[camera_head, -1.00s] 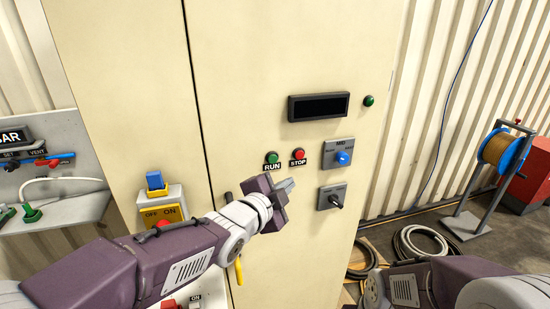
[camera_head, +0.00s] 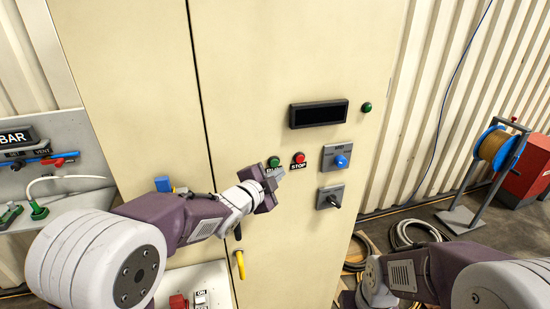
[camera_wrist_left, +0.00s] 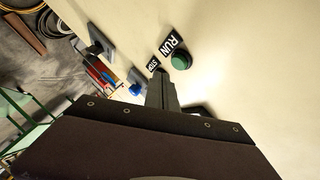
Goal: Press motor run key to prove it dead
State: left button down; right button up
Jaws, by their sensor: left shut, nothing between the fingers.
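The green RUN key (camera_head: 274,162) is on the cream cabinet door (camera_head: 260,60), left of the red STOP key (camera_head: 298,158). My left gripper (camera_head: 279,173) is shut and empty, just below the RUN key, and covers part of its label. In the left wrist view the RUN key (camera_wrist_left: 181,62) and its label stand clear, up and right of the closed fingertips (camera_wrist_left: 161,88). I cannot tell how far the fingertips are from the door. My right gripper is not in view; only part of my right arm shows at lower right.
A dark display (camera_head: 318,112), a green lamp (camera_head: 366,107), a blue selector (camera_head: 341,161) and a black rotary switch (camera_head: 331,199) are on the same door. A yellow handle (camera_head: 240,264) is lower down. A cable reel (camera_head: 492,146) stands at right.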

pick_arm(q)
jog(key=shift+w+a, duration=0.25)
jog(key=shift+w, duration=0.25)
jog(key=shift+w, duration=0.15)
dwell(1.6)
jog(key=shift+w+a, duration=0.1)
jog(key=shift+w, duration=0.2)
jog(key=shift+w+a+p, duration=0.15)
jog(key=shift+w+p, duration=0.15)
jog(key=shift+w, duration=0.05)
dwell(0.8)
jog(key=shift+s+d+b, duration=0.3)
jog(key=shift+s+b, duration=0.35)
jog(key=shift+s, duration=0.15)
